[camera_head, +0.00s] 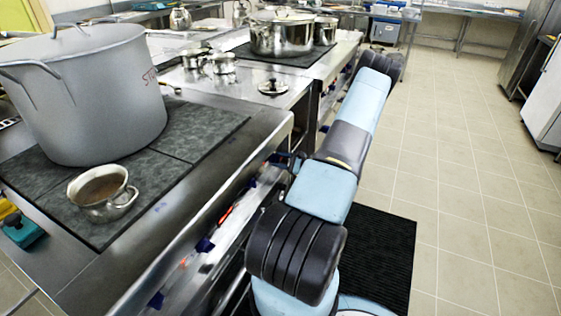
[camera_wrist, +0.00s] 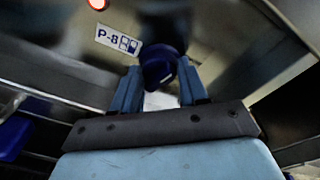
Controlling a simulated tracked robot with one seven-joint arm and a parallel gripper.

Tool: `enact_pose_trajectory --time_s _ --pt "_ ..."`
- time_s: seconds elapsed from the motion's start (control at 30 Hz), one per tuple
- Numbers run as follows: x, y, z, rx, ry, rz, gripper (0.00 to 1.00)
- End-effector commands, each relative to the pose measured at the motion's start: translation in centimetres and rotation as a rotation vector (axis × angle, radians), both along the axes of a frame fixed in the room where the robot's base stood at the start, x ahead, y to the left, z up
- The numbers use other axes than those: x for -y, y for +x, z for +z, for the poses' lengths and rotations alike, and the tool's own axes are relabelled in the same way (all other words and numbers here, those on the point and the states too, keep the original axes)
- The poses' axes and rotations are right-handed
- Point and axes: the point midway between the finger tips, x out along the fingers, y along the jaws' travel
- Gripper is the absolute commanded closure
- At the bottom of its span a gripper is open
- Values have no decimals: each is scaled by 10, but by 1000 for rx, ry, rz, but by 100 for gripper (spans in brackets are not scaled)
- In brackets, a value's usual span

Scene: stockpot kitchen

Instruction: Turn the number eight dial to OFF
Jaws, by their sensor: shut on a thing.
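The number eight dial (camera_wrist: 160,68) is a dark blue knob on the metal front panel, beside a white label reading P-8 (camera_wrist: 119,40). In the wrist view, my gripper (camera_wrist: 160,88) has one finger on each side of the dial and is shut on it. The dial's pointer mark and the OFF mark cannot be made out. In the head view, my gripper (camera_head: 284,160) reaches the stove front, and the dial itself is hard to pick out there.
Another blue dial (camera_wrist: 12,138) is at the left of the wrist view. A red light (camera_wrist: 98,4) glows above the label. In the head view, a large stockpot (camera_head: 95,100) and a small pot (camera_head: 104,205) stand on the stove. The tiled floor (camera_head: 460,170) at right is clear.

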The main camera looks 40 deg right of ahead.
Motion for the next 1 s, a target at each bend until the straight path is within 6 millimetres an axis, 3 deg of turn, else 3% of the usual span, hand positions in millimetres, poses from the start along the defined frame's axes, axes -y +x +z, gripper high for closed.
enact_pose_trajectory --time_s 0.5,1.0 --pt "-1 -1 -1 117 -289 -1 87" --pt "-3 -1 -2 135 -332 3 87"
